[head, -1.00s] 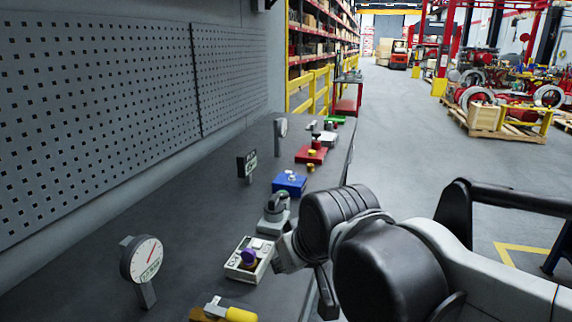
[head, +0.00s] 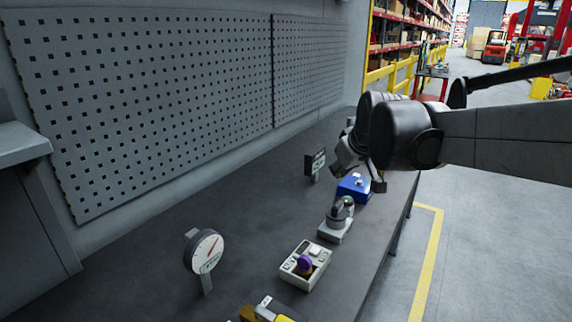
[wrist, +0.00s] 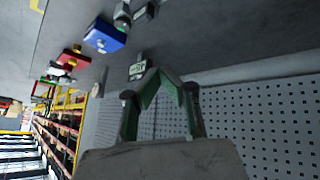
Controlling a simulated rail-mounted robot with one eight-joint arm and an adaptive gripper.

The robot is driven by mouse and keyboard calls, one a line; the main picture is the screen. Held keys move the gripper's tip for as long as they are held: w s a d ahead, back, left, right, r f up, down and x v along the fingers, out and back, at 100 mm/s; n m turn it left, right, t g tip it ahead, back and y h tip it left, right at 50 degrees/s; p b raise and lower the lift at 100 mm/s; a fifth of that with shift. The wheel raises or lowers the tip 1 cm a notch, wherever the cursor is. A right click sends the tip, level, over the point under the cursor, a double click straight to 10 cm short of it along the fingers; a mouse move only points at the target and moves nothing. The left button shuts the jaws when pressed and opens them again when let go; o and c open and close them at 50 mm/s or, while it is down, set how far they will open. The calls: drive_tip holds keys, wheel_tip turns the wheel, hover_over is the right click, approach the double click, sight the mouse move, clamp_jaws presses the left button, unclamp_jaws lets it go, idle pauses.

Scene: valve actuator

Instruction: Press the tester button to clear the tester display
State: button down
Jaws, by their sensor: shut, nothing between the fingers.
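A pale box with a small display and a purple knob (head: 305,265) sits on the bench in the head view; it could be the tester, but its lettering is too small to read. A blue box with a pale button on top (head: 355,188) stands farther along, and also shows in the wrist view (wrist: 104,36). A small dark display on a stand (head: 315,162) is left of the blue box; its greenish face shows in the wrist view (wrist: 137,70). My gripper (wrist: 166,76) is shut and empty, its fingertips above the bench near this display in the picture. My arm partly hides the area behind the blue box.
A round dial gauge (head: 205,252) stands at the front left. A grey device with a knob (head: 337,222) is between the pale and blue boxes. A red box (wrist: 72,60) lies beyond the blue one. The pegboard (head: 150,100) backs the bench; the bench's left strip is clear.

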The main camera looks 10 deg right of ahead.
drive_tip(key=w+d+r+n+p, duration=0.15)
drive_tip(key=w+d, duration=0.35)
drive_tip(key=w, duration=0.7)
drive_tip(key=n+t+p, duration=0.1)
drive_tip(key=n+p, duration=0.3)
drive_tip(key=p, duration=0.3)
hover_over(356, 175)
wheel_tip(356, 175, down, 12)
drive_tip(key=shift+d+h, duration=0.15)
drive_tip(key=shift+h, duration=0.15)
drive_tip(key=shift+f, duration=0.1)
wheel_tip(356, 175, down, 8)
drive_tip(key=b, duration=0.3)
drive_tip(key=shift+r, duration=0.2)
drive_tip(key=shift+f+b, duration=0.5)
drive_tip(key=shift+f, duration=0.1)
drive_tip(key=shift+f+b, duration=0.35)
drive_tip(key=shift+b, duration=0.15)
